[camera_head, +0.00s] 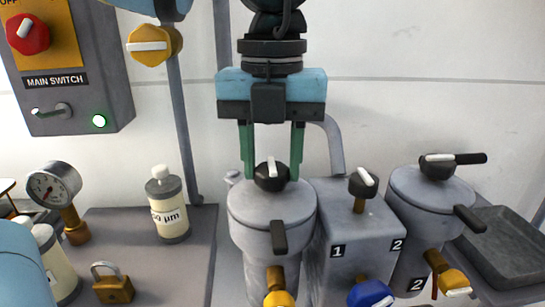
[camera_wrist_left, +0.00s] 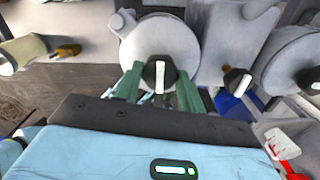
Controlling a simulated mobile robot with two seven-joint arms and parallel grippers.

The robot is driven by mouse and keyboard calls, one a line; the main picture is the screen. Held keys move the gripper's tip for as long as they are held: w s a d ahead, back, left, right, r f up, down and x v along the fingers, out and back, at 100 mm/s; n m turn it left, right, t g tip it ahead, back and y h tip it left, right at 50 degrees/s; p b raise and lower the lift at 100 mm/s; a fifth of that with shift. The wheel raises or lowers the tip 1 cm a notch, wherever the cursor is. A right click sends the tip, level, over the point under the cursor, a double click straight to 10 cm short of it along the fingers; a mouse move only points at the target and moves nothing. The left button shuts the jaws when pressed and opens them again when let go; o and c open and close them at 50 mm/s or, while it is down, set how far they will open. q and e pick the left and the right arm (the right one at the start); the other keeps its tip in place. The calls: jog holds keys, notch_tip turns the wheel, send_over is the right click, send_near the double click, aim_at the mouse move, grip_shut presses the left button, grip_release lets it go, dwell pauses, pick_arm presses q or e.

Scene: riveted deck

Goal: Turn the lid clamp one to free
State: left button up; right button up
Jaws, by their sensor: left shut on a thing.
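Lid clamp one (camera_head: 271,178) is a black knob with a white bar on top of the left grey canister (camera_head: 250,210), beside the "1" label. Its bar points roughly up in the head view. My left gripper (camera_head: 272,172) comes down from above, with its green fingers on both sides of the knob, shut on it. In the left wrist view the knob (camera_wrist_left: 158,76) sits between the green fingers (camera_wrist_left: 160,90), its white bar upright in the picture. The fingertips partly hide the knob's sides. My right gripper is not in view.
A second canister (camera_head: 415,200) with a black clamp handle (camera_head: 455,159) stands to the right. A grey box (camera_head: 345,225) with a black knob (camera_head: 363,182) stands between them. A white bottle (camera_head: 167,212), padlock (camera_head: 113,288) and gauge (camera_head: 55,187) are on the left. A grey tray (camera_head: 510,240) lies far right.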

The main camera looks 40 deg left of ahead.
aim_at(272, 165)
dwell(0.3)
pick_arm(q)
jog(key=o, duration=1)
notch_tip(272, 165, up, 7)
jog(key=shift+r+p, duration=0.15)
jog(key=shift+p, duration=0.55)
jog(key=shift+r, duration=0.3)
